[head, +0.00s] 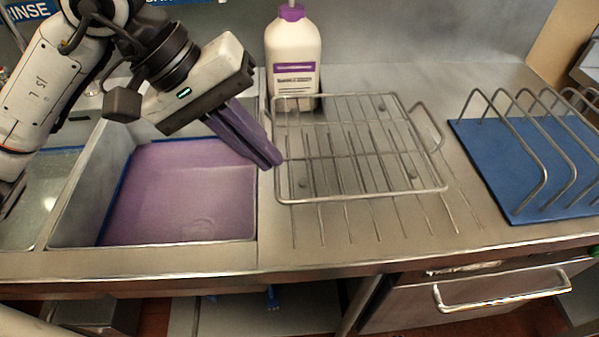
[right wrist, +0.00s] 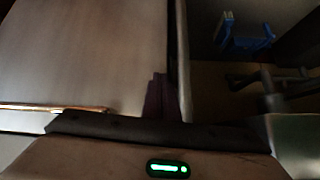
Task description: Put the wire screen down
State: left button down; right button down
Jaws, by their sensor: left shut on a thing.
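The wire screen (head: 360,195) is a grey metal wire rack with a loop handle at each end. It lies over, or just above, the grooved steel drainboard (head: 460,215) in the head view; I cannot tell whether it touches. My left gripper (head: 276,160) reaches in from the upper left, with its purple fingers shut at the screen's left end, on its left handle. The fingers hide part of that handle. My right gripper is outside the head view. The right wrist view is dark and shows a dark finger (right wrist: 158,98), but not how far apart the fingers are.
A sink basin with purple liquid (head: 185,190) lies left of the screen. A white bottle with a purple label (head: 293,55) stands behind it. A blue mat (head: 500,165) under a wire rack (head: 530,140) is at the right. A drawer handle (head: 500,300) projects below the counter.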

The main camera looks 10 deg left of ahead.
pick_arm(q)
send_near(285, 209)
jog(key=shift+w+d+r, duration=0.15)
jog(key=shift+d+r, duration=0.1)
jog(key=shift+d, duration=0.3)
jog(key=shift+w+d+r, duration=0.15)
jog(key=shift+d+r, duration=0.15)
jog(key=shift+d, duration=0.25)
jog(key=shift+w+f+p, duration=0.1)
jog(key=shift+f+p, duration=0.2)
jog(key=shift+f, duration=2.1)
jog(key=shift+f, duration=0.1)
jog(key=c, duration=1.9)
grip_release()
jog(key=shift+c, duration=0.2)
jog(key=v, duration=1.2)
jog(key=shift+b, duration=0.45)
